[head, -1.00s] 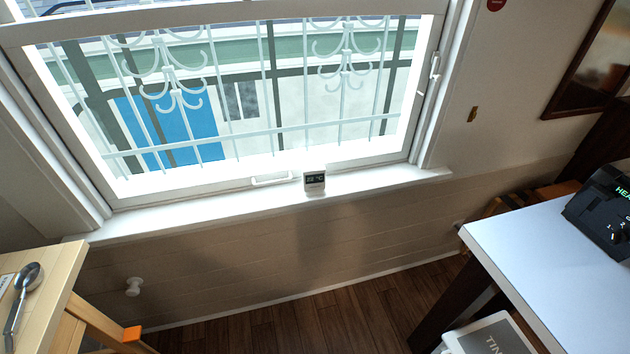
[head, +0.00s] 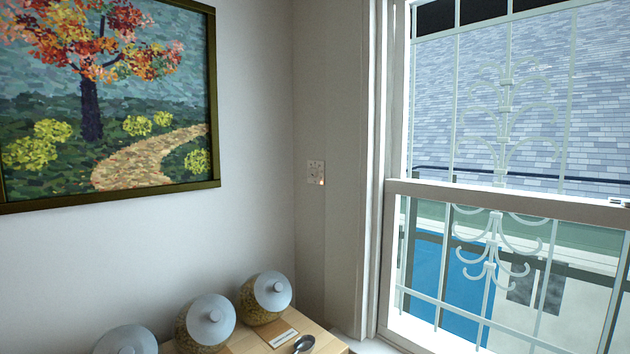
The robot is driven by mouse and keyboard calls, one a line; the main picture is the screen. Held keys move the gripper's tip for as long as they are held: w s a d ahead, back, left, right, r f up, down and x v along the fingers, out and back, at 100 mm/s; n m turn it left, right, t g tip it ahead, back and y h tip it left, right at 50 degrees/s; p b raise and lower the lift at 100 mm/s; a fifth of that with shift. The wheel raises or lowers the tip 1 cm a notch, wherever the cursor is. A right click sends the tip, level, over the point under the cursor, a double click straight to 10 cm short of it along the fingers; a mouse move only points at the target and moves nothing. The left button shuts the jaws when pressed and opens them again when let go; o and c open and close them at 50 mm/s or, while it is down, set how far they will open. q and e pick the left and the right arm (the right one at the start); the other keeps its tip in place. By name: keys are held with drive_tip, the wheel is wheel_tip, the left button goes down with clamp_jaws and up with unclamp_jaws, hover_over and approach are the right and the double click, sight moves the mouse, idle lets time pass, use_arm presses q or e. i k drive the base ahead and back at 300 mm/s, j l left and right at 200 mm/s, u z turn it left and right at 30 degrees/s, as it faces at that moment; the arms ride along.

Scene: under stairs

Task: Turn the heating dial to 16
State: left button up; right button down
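No heating dial shows in the head view now. A small light wall plate (head: 316,172) with a tiny orange-lit spot is on the wall between the painting and the window; its details are too small to read. Neither of my grippers is in view.
A light wooden surface (head: 330,343) at the bottom holds several lidded jars (head: 208,322), a small card (head: 278,334) and a spoon (head: 303,344). A framed tree painting (head: 105,100) hangs at left. A barred window (head: 500,200) fills the right.

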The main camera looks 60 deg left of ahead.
sight(312, 172)
drive_tip(key=u, duration=1.85)
